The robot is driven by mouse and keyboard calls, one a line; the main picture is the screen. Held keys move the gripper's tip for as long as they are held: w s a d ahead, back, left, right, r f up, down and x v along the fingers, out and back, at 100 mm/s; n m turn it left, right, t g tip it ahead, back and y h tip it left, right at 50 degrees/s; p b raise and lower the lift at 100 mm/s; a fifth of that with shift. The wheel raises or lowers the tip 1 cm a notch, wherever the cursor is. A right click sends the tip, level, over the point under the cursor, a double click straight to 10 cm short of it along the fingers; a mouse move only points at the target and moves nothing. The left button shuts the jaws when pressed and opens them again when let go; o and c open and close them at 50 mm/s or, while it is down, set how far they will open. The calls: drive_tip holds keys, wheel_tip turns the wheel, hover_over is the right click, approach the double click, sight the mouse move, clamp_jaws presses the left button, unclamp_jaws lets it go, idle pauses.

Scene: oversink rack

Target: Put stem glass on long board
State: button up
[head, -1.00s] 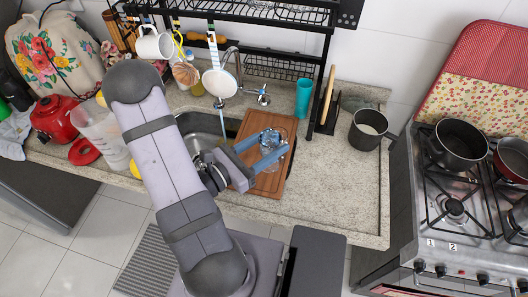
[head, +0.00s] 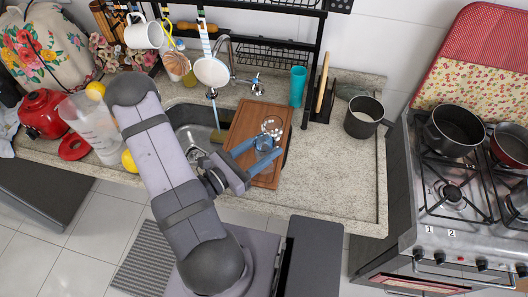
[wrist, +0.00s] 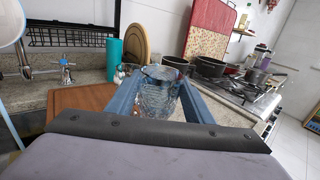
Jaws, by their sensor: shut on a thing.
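A clear, patterned stem glass (wrist: 157,95) stands between the two blue fingers of my gripper (wrist: 155,100) in the wrist view. In the head view my gripper (head: 258,152) is shut on this glass (head: 264,143) over the wooden long board (head: 245,128). The board also shows at the left in the wrist view (wrist: 80,98). Another clear glass shape (head: 272,126) shows just beyond the fingers, above the board; I cannot tell whether it is a separate glass. The glass's lower end is hidden, so contact with the board is unclear.
The sink (head: 190,125) lies left of the board. A teal cup (head: 298,86) and the black rack (head: 322,60) stand behind it. A dark pot (head: 363,117) stands to the right. The counter (head: 335,170) right of the board is clear.

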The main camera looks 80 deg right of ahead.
drive_tip(key=shift+f, duration=1.4)
drive_tip(key=shift+f, duration=0.15)
drive_tip(key=o, duration=1.1)
drive_tip(key=shift+o, duration=0.2)
drive_tip(key=b+v, duration=0.2)
drive_tip(key=v, duration=0.5)
drive_tip(key=shift+w+a+b, duration=0.15)
drive_tip(key=shift+a+b, duration=0.1)
drive_tip(key=shift+b, duration=0.1)
